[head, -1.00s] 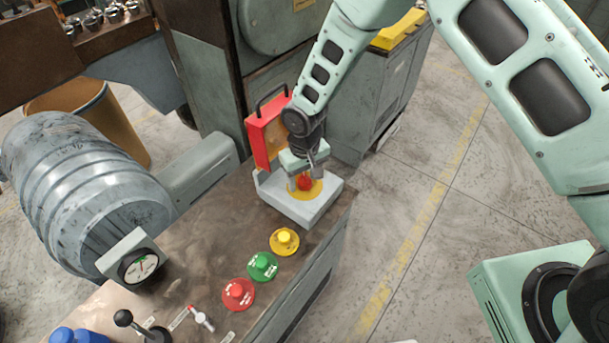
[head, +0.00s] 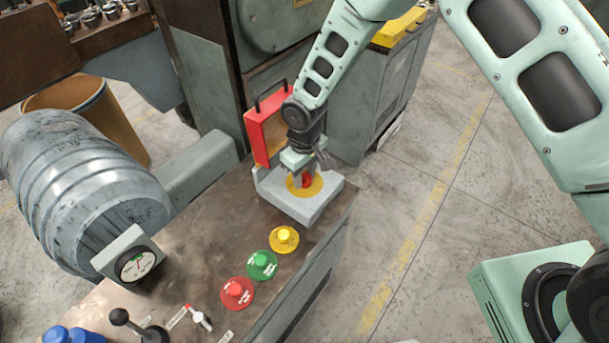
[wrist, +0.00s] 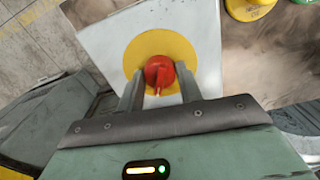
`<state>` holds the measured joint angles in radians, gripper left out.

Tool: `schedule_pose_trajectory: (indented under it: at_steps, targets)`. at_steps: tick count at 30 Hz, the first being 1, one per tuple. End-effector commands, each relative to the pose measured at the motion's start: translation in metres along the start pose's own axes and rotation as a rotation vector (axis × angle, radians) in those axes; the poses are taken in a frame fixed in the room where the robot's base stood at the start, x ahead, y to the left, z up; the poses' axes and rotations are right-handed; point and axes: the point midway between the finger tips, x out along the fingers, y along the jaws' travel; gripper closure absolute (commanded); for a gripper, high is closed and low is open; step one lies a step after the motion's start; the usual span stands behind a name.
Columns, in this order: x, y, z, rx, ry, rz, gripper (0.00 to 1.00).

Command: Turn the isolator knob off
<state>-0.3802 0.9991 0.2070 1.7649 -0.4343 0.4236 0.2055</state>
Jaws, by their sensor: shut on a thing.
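The isolator knob is red (head: 306,181) and sits on a round yellow plate (head: 318,188) on top of a light grey box (head: 300,211). In the wrist view the knob (wrist: 159,74) shows between my two fingers, with its pointer ridge towards the gripper body. The yellow disc (wrist: 150,45) lies around it. My gripper (head: 304,180) comes down from above and is shut on the knob. The fingers (wrist: 158,88) hide part of the knob in the head view. A red-framed cover (head: 257,140) with a black handle stands raised behind the box.
Yellow (head: 284,239), green (head: 262,265) and red (head: 237,292) buttons line the bench (head: 200,250) in front of the box. A black ball lever (head: 120,317), a small red-and-white valve (head: 199,317) and a gauge (head: 137,264) stand nearer. Open floor lies right.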

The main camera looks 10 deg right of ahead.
Motion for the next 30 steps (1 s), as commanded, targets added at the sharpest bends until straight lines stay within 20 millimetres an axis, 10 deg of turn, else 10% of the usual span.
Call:
schedule_pose_trajectory:
  at_steps: [30]
  targets:
    - [-0.0012, 0.0003, -0.0006, -0.958, 0.002, 0.001, 0.87]
